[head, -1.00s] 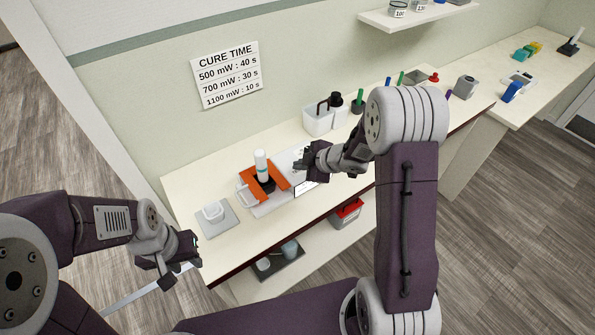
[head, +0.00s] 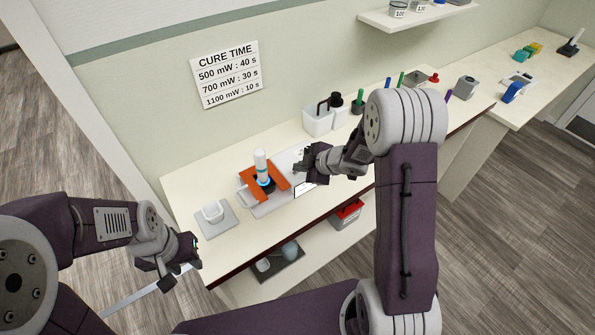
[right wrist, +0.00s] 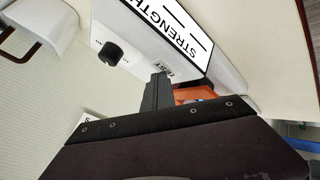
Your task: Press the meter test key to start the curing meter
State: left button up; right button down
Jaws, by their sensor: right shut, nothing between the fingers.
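The curing meter (head: 287,159) is a white flat unit on the counter, with a "STRENGTH" display (right wrist: 178,32) and a black knob (right wrist: 110,54) in the right wrist view. A label reading "TEST" (right wrist: 168,71) shows right by the fingertips; the key itself is hidden. My right gripper (head: 300,168) is shut and empty, its tips (right wrist: 158,80) over the meter by that label. I cannot tell whether they touch.
A white item on a grey plate (head: 218,223) lies at the counter's left end. A white bin (head: 318,121) and several small items stand behind and to the right. A lower shelf holds a red-lidded box (head: 347,214). A cure-time chart (head: 226,75) hangs on the wall.

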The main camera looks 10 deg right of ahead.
aim_at(300, 173)
jog(key=shift+r+p, duration=0.85)
jog(key=shift+p, duration=0.05)
notch_tip(300, 173, up, 5)
jog(key=p, duration=0.5)
dwell(0.6)
